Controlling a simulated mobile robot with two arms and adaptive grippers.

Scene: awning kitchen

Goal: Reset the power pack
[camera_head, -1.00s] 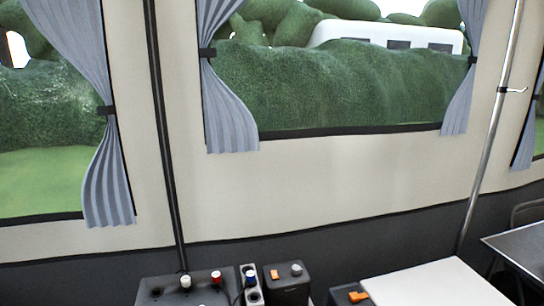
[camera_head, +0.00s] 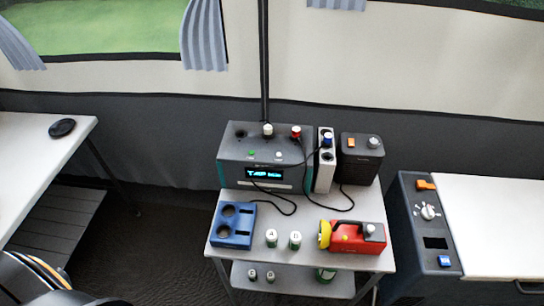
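The power pack appears to be the grey box (camera_head: 228,152) with teal sides at the back of a small white table (camera_head: 215,232). Its lit display (camera_head: 264,174) shows blue text, perhaps "TRIP". A white plug (camera_head: 267,130) and a red plug (camera_head: 296,131) stand on its top. Small buttons (camera_head: 278,155) sit on its sloped front. A white narrow unit (camera_head: 325,175) with a blue plug (camera_head: 327,138) and a black box (camera_head: 361,160) with a grey knob stand to its right. Black cables run down onto the table.
A blue holder (camera_head: 233,240), two batteries marked A (camera_head: 271,238) and B (camera_head: 295,240), and a red-yellow torch (camera_head: 356,237) lie in front. A lower shelf (camera_head: 300,280) holds small cylinders. A dark control panel (camera_head: 405,215) stands right; a white table (camera_head: 40,150) stands left.

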